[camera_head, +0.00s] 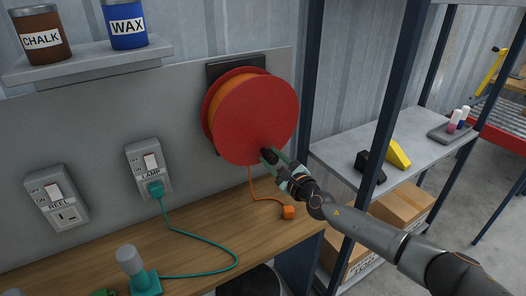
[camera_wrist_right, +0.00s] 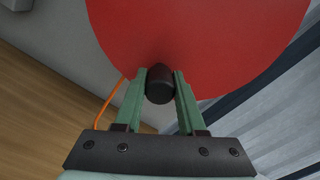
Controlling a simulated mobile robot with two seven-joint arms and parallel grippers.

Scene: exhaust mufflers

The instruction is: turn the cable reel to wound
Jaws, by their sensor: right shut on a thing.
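The cable reel (camera_head: 255,115) is a round red drum with an orange rim behind its front disc, mounted on the grey wall panel. Its red face also fills the upper part of the right wrist view (camera_wrist_right: 200,45). A black crank knob (camera_wrist_right: 160,86) sticks out near the lower edge of the face. My right gripper (camera_head: 273,157) is shut on this knob, one green finger on each side of it. An orange cable (camera_head: 252,188) hangs from the reel to an orange plug (camera_head: 288,212) on the wooden bench. My left gripper is not in view.

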